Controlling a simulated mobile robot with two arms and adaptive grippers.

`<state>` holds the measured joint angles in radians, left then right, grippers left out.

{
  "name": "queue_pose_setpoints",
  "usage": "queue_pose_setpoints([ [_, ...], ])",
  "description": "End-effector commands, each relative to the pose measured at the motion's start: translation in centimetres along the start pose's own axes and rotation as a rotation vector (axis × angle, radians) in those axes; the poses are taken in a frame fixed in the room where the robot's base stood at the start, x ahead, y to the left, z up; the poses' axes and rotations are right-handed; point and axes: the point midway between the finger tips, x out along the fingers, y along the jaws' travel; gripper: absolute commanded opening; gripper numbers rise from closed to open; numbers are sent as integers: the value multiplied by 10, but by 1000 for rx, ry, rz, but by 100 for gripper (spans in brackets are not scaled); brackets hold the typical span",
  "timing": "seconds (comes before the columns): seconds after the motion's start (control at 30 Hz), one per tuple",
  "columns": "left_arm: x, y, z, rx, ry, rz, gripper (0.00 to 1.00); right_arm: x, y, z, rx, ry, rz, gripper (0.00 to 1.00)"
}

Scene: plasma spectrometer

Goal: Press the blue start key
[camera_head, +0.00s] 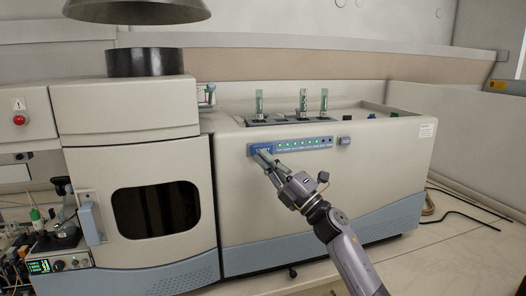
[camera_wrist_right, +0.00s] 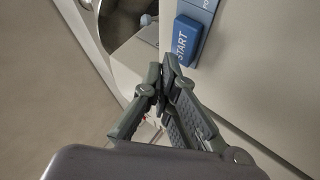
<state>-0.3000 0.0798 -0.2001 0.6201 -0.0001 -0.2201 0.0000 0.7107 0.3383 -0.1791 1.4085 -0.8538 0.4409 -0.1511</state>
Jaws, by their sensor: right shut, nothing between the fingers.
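The blue start key (camera_wrist_right: 185,40), lettered START, shows in the right wrist view on the front panel. In the head view it lies at the left end of the blue control strip (camera_head: 305,144) on the spectrometer (camera_head: 375,165), and my right fingers partly cover that end. My right gripper (camera_head: 262,155) is shut and empty. In the right wrist view its closed fingertips (camera_wrist_right: 168,68) are just below and left of the key. I cannot tell whether they touch it. My left gripper is not in view.
A black window (camera_head: 155,210) is in the cabinet on the left, with a handle (camera_head: 90,220) beside it. A red button (camera_head: 19,119) is at far left. A dark hood (camera_head: 138,10) hangs above. Cables (camera_head: 470,205) lie on the bench at right. Space before the panel's right part is clear.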

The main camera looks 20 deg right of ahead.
Motion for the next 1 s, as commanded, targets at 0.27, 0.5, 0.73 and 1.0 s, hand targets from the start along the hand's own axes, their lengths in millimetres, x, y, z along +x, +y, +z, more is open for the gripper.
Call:
queue_pose_setpoints([
  [0.27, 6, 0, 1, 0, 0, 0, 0, 5, -4, 4, 0, 0, 1, 0],
  [0.5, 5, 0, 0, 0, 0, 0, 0, 6, -4, 4, 0, 0, 1, 0],
  [0.73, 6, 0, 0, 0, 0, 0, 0, 7, -4, 4, 0, 0, 1, 0],
  [1.0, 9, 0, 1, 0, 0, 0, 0, 9, -6, 6, 0, 0, 1, 0],
])
